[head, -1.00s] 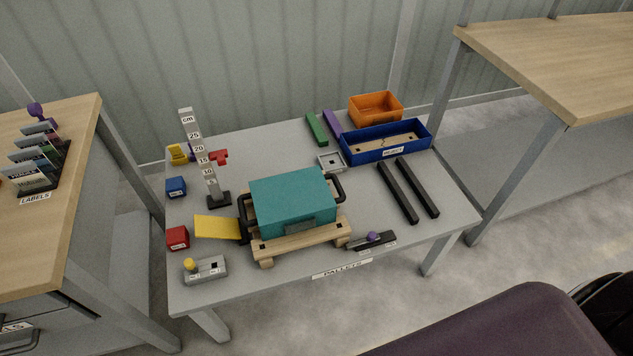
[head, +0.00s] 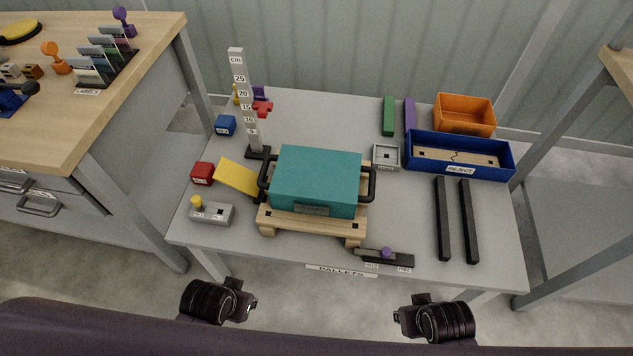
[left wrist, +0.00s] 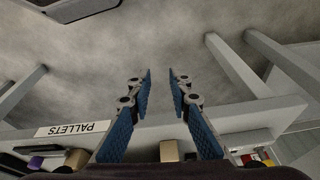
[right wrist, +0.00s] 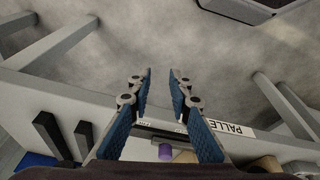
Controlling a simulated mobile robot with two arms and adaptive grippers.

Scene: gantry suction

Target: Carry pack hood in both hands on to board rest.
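The pack hood (head: 318,178) is a teal box with a black handle at each end. It sits on a small wooden pallet (head: 290,222) in the front middle of the grey table. Two parallel black bars (head: 456,220), which look like the board rest, lie bare on the table to its right. My left gripper (head: 253,307) is before the table's front edge, and my right gripper (head: 397,317) is level with it further right. Both are apart from the hood. The left wrist view (left wrist: 160,95) and right wrist view (right wrist: 160,95) show spread, empty fingers.
A height gauge (head: 243,100) stands behind the hood's left end, with a yellow plate (head: 237,178) beside its left handle. A grey block (head: 213,213) and a dark slider strip (head: 396,259) lie near the front edge. A blue reject tray (head: 490,171) stands behind the bars.

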